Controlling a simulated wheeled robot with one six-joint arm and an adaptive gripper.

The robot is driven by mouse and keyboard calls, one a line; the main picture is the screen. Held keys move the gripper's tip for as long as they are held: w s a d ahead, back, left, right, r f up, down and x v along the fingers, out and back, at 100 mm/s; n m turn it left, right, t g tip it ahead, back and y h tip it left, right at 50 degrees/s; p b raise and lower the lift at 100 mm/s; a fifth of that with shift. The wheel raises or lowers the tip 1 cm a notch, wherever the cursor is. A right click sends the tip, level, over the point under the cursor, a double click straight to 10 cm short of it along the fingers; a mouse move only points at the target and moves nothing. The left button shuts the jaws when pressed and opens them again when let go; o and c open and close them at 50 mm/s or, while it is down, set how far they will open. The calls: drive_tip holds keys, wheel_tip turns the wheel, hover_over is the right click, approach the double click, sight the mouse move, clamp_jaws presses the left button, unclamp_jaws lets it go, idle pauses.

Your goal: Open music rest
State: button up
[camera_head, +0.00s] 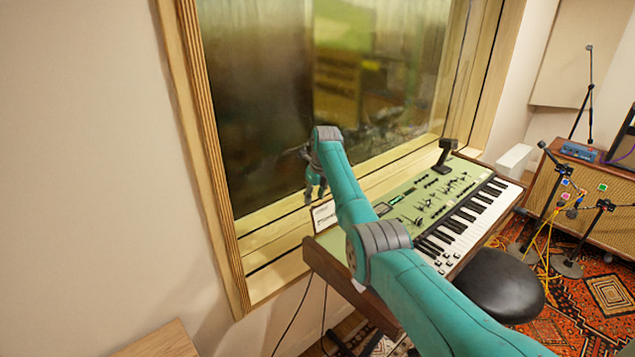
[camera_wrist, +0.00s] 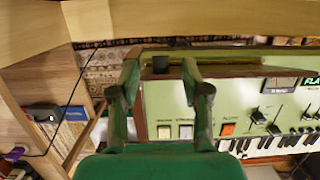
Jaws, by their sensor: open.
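The green-panelled keyboard (camera_head: 428,200) stands below the window, with its black and white keys toward the right. No part is clearly recognisable as the music rest. In the wrist view, a long narrow strip (camera_wrist: 235,71) runs along the keyboard's rear edge, and it may be the rest lying flat. A small dark block (camera_wrist: 160,64) sits at the strip's left end. My gripper (camera_head: 316,190) is above the keyboard's rear left corner, near the window sill. In the wrist view, my gripper (camera_wrist: 161,72) is open, its fingers either side of the dark block; contact cannot be told.
The wooden window frame (camera_head: 205,150) and sill are close behind my gripper. A small white panel (camera_head: 323,214) stands at the keyboard's rear left. A black stool (camera_head: 500,284) is in front of the keys. Microphone stands (camera_head: 575,262) and an amplifier (camera_head: 590,205) are at right.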

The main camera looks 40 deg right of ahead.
drive_tip(key=v, duration=0.7)
drive_tip(key=shift+r, duration=0.25)
